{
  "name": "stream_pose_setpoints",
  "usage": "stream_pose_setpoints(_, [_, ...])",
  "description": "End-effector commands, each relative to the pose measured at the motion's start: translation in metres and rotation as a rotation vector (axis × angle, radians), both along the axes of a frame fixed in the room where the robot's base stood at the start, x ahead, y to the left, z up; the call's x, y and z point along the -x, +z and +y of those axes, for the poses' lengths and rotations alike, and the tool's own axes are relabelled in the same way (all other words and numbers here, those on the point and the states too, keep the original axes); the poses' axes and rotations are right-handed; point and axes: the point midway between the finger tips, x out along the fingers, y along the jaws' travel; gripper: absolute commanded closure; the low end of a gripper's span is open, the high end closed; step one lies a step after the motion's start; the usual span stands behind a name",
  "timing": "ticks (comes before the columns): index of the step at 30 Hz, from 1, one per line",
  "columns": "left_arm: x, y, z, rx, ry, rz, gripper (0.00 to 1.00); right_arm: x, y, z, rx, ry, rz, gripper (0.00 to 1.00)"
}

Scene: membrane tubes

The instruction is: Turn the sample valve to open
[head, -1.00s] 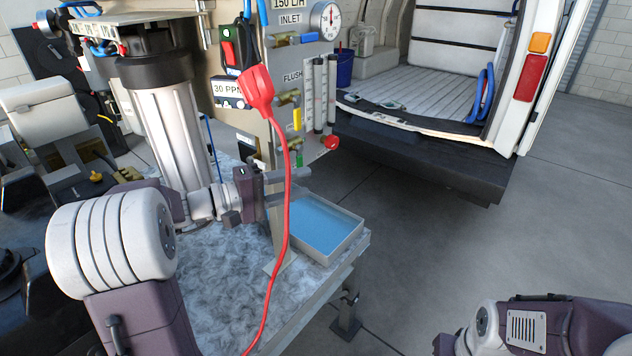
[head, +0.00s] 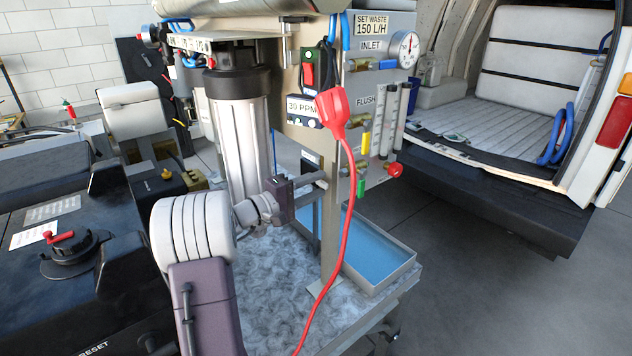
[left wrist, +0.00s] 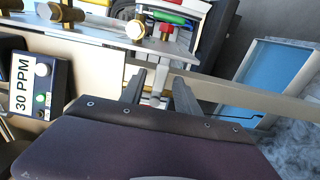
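The upright panel (head: 385,100) carries a valve with a green handle (head: 361,187) low down and one with a yellow handle (head: 366,143) above it. I can read no sample label. The green handle (left wrist: 170,18) also shows at the top of the left wrist view. My left gripper (head: 322,182) is open, its fingers pointing right, left of the green handle in the head view. In the left wrist view its fingers (left wrist: 160,88) stand apart, with a small grey fitting (left wrist: 155,92) showing between them. I cannot tell whether they touch it. My right gripper is out of view.
A red plug (head: 332,108) and its cable hang in front of the panel. A red knob (head: 395,170) sticks out at the panel's lower right. A tray of blue liquid (head: 408,272) stands below. A white filter housing (head: 243,140) rises behind my left arm. Floor is free at right.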

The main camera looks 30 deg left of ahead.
Motion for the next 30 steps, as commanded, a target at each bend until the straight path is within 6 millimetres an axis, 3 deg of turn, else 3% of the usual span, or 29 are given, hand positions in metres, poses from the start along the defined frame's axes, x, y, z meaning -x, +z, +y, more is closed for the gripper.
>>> stream_pose_setpoints(8, [-0.0027, -0.0006, -0.0010, 0.000, 0.001, 0.000, 0.62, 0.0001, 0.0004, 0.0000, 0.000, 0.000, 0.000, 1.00])
stream_pose_setpoints(12, [-0.0026, -0.0006, -0.0011, 0.000, 0.000, 0.000, 1.00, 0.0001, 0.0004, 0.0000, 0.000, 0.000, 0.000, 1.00])
stream_pose_setpoints(23, [-0.0025, 0.0004, -0.0011, 0.029, 0.000, 0.012, 1.00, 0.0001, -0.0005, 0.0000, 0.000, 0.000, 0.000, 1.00])
stream_pose_setpoints(30, [-0.0027, 0.0051, -0.0008, 0.156, -0.001, 0.064, 1.00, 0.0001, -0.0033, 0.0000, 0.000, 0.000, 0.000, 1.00])
